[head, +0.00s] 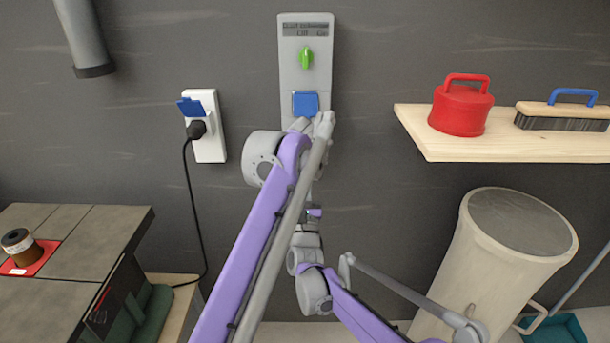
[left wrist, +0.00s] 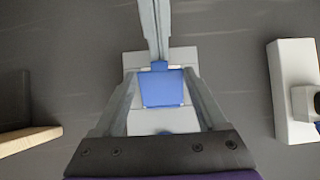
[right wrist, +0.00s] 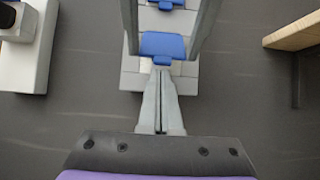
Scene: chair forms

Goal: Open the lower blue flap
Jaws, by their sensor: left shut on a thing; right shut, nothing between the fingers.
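The lower blue flap (right wrist: 162,43) sits on a pale wall panel (head: 291,70), with a small tab at its lower edge. In the left wrist view, seen upside down, the flap (left wrist: 162,90) lies between the fingers of my left gripper (left wrist: 161,76), shut against its two sides. My right gripper (right wrist: 161,73) is shut and empty, its tips right at the tab; whether they touch it I cannot tell. The upper blue flap (head: 305,103) shows in the head view. My arms hide the lower flap there. How far the lower flap is tilted is unclear.
A green knob (head: 306,58) is higher on the panel. Left of it is a white outlet (head: 207,148) with a raised blue lid and a black plug. Right is a wooden shelf (head: 510,146) with a red container (head: 461,108) and a brush. A large pale bin (head: 485,265) stands lower right.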

